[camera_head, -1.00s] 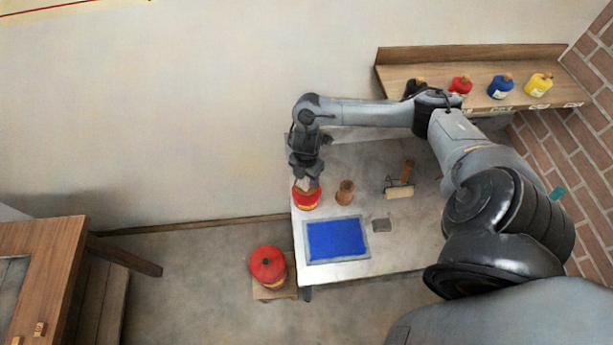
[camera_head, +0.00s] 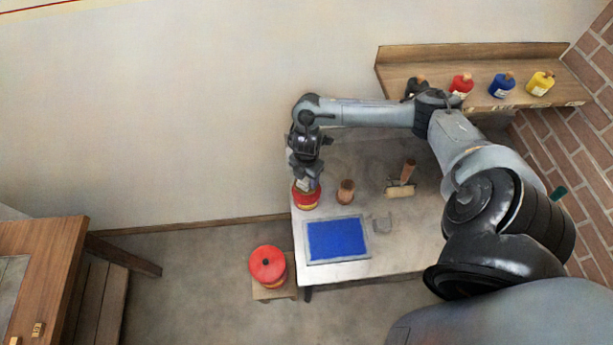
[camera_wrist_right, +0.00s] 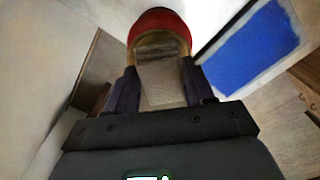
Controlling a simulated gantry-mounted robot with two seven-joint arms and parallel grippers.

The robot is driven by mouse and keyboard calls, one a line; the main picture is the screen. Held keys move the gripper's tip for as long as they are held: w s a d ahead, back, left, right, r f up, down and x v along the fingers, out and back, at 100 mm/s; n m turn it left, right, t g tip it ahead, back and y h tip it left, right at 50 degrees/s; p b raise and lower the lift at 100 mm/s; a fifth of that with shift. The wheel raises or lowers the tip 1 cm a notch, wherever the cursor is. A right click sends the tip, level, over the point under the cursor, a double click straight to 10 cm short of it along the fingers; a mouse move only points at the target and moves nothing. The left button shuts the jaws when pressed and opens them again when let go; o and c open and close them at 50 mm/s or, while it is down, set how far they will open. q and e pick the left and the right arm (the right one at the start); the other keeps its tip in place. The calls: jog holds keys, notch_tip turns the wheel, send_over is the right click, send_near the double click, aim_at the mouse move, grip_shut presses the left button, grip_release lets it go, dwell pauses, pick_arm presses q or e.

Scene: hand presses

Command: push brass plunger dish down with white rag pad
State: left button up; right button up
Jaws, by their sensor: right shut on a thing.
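A red can with a yellow band (camera_head: 306,199) stands at the left end of the white table. My right gripper (camera_head: 307,184) is directly over its top and points down. In the right wrist view its fingers (camera_wrist_right: 163,90) are shut on a pale, worn pad (camera_wrist_right: 161,80), the white rag pad. The pad's far end is over the brass-coloured dish (camera_wrist_right: 148,42) on top of the red can (camera_wrist_right: 160,20). The pad and fingers hide part of the dish, so I cannot tell whether they touch. My left gripper is not in view.
A blue slab in a frame (camera_head: 337,240), a wooden cup-like piece (camera_head: 345,192), a roller (camera_head: 401,188) and a small grey block (camera_head: 382,224) are on the table. Another red can (camera_head: 267,264) stands on a low stool. Several ink bottles (camera_head: 502,85) line the back shelf.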

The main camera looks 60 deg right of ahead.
jog(key=shift+f, duration=0.2)
jog(key=shift+f+b, duration=0.4)
jog(key=shift+f, duration=0.15)
dwell(0.5)
jog(key=shift+f, duration=0.35)
dwell(0.3)
dwell(0.5)
dwell(0.8)
dwell(0.6)
notch_tip(320, 180, up, 6)
jog(key=p, duration=0.6)
jog(key=shift+r+p, duration=0.2)
jog(key=shift+p, duration=0.2)
jog(key=shift+r+p, duration=0.3)
jog(key=shift+p, duration=0.05)
